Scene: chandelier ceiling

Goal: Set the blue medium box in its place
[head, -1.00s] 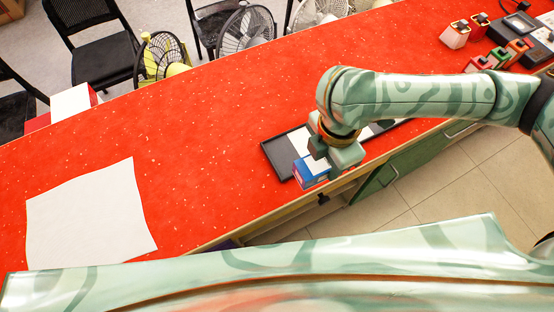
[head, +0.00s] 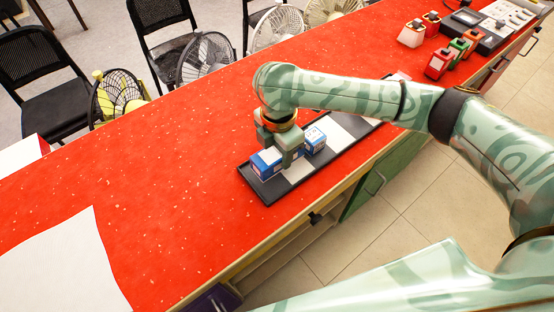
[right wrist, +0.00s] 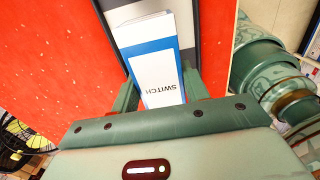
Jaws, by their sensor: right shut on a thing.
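The blue box (head: 265,162), blue and white, is at the left end of a long dark tray (head: 267,196) with pale panels. My right gripper (head: 279,150) reaches down from above and is shut on it. In the right wrist view the box (right wrist: 160,75) lies between the two fingers (right wrist: 160,98), its white face reading "SWITCH". I cannot tell whether its underside touches the tray. A second blue and white box (head: 315,139) stands in the tray just right of the gripper. My left gripper is not in view.
The red counter (head: 165,150) is clear left of the tray, apart from a white sheet (head: 65,265). Several small red, green and pale items (head: 440,63) and a dark device (head: 478,35) stand at the far right. Chairs and fans line the far side.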

